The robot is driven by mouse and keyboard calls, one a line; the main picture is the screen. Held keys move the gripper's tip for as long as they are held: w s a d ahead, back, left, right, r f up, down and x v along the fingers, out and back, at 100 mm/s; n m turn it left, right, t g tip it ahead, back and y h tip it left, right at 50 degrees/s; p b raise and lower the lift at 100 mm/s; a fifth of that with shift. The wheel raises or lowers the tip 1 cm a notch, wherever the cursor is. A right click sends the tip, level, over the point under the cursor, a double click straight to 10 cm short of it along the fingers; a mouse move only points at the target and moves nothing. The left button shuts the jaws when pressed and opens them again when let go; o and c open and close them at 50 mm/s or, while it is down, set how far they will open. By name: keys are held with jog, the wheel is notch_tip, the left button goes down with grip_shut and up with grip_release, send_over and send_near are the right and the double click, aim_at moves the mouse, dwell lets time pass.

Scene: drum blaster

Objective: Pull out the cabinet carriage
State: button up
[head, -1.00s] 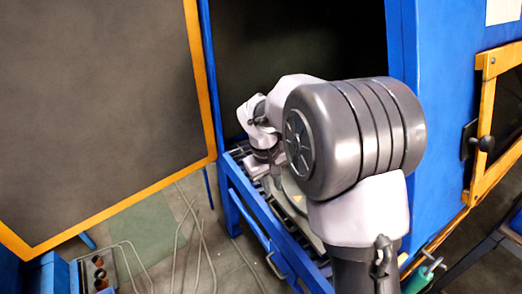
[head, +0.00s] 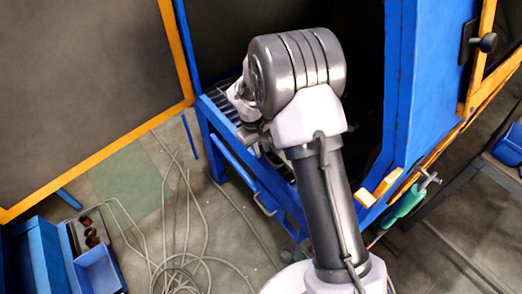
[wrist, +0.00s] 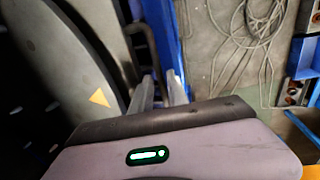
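The blue cabinet (head: 408,90) stands open, its inside dark. The carriage (head: 205,125) shows as a blue frame with dark slats at the cabinet's opening, partly hidden behind my arm. In the wrist view, a grey disc with a yellow triangle (wrist: 52,62) lies left of my gripper (wrist: 162,85). The two light fingers stand apart. A dark bent bar (wrist: 150,42) runs down toward the gap between them; I cannot tell whether they touch it. In the head view my arm hides the fingertips.
The cabinet's dark door with an orange edge (head: 178,55) stands open at left. Loose cables (head: 185,265) lie on the floor before the cabinet. A blue box (head: 98,268) is at lower left. A green-handled clamp (head: 402,205) sits at the cabinet's right edge.

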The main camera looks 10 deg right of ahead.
grip_shut()
dwell(1.4)
